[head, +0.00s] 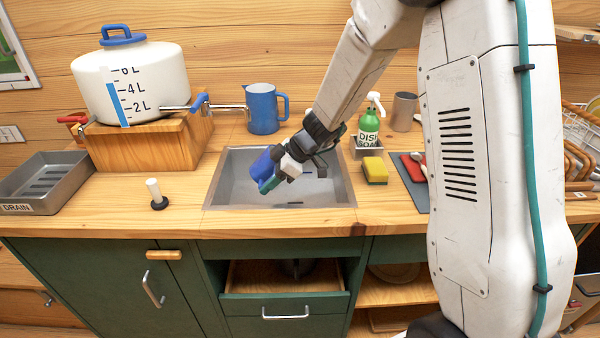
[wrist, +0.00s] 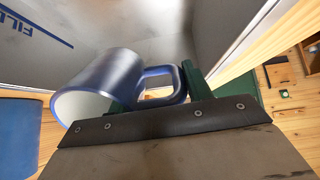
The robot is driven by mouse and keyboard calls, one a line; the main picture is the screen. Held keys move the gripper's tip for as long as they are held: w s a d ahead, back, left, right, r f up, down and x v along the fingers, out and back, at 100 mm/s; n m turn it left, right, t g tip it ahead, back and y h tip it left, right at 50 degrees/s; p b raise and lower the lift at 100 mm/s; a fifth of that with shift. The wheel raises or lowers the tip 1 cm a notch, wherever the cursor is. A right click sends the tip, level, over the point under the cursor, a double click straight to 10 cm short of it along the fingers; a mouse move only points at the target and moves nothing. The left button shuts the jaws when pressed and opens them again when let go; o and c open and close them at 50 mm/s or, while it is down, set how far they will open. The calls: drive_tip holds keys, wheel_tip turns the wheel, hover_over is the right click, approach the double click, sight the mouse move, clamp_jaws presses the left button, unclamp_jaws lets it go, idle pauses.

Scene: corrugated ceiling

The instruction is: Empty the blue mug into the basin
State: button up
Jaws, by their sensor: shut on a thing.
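The blue mug (head: 263,163) is held over the left-middle part of the metal basin (head: 225,190) in the head view. In the wrist view the mug (wrist: 105,85) lies tipped on its side, its pale open mouth facing lower left in the picture. My gripper (head: 276,172) is shut on the mug at its handle. The gripper's green fingers (wrist: 160,92) show on either side of the handle in the wrist view. No liquid or falling contents are visible, and most of the mug's inside is hidden.
A water tank (head: 145,85) on a wooden block stands behind left, its tap reaching toward a blue pitcher (head: 262,108). A soap bottle (head: 369,125) and a sponge (head: 375,170) are right of the basin. A stopper (head: 156,194) and a drain tray (head: 45,180) are left. A drawer (head: 285,279) below hangs open.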

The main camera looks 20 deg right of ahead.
drive_tip(key=shift+s+d+r+t+y+p, duration=0.15)
drive_tip(key=shift+r+t+y, duration=0.25)
drive_tip(key=shift+y, duration=0.5)
drive_tip(key=shift+w+d+r+t+y+p, duration=0.1)
drive_tip(key=shift+r+t+y+p, duration=0.15)
drive_tip(key=shift+r+y, duration=0.5)
drive_tip(key=shift+s+d+r+t+y+p, duration=0.15)
drive_tip(key=shift+r+t+y, duration=0.15)
drive_tip(key=shift+y, duration=0.75)
idle(1.1)
drive_tip(key=shift+s+d+r+t+y+p, duration=0.1)
drive_tip(key=shift+d+r+t+y+p, duration=0.15)
drive_tip(key=shift+y, duration=0.2)
drive_tip(key=shift+s+d+r+t+y+p, duration=0.1)
drive_tip(key=shift+d+t+y, duration=0.1)
drive_tip(key=shift+d+y, duration=0.2)
idle(0.7)
drive_tip(key=shift+d+r+t+y, duration=0.2)
drive_tip(key=shift+r+t+y, duration=0.1)
drive_tip(key=shift+r+y, duration=0.65)
idle(0.4)
drive_tip(key=shift+r, duration=0.75)
